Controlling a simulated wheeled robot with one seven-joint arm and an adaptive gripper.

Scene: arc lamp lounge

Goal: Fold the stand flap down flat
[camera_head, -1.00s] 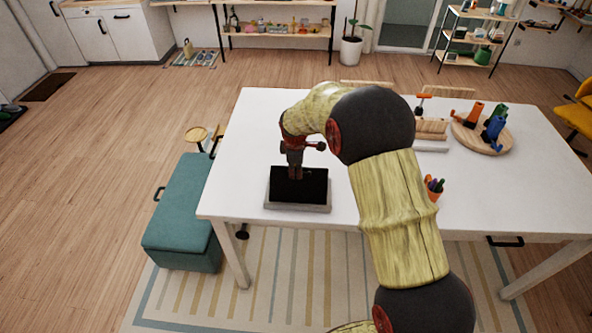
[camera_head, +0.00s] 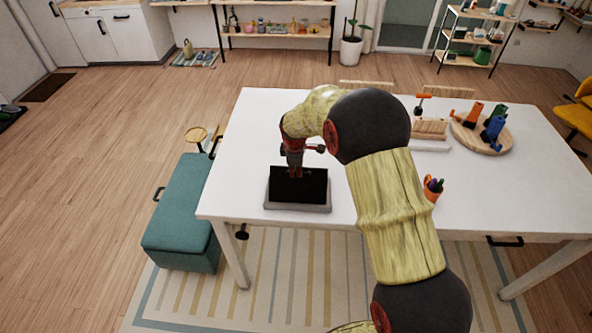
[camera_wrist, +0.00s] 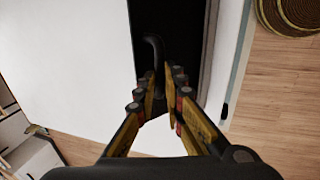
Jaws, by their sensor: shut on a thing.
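The black stand flap (camera_head: 312,188) is a dark panel at a pale grey base (camera_head: 298,208), near the left front of the white table. From the head view I cannot tell its exact tilt. My gripper (camera_head: 293,172) points down at the panel's upper part, shut on the flap. In the wrist view the two yellow fingers of my gripper (camera_wrist: 160,84) come close together beside the dark panel (camera_wrist: 188,30). A black curved piece (camera_wrist: 154,50) shows just beyond the fingertips. The exact contact is hidden.
On the white table (camera_head: 255,130), an orange cup of pens (camera_head: 431,191) stands right of my arm. A round wooden board (camera_head: 482,138) with coloured items lies farther right. A teal bench (camera_head: 182,215) stands at the table's left. The table's left back is clear.

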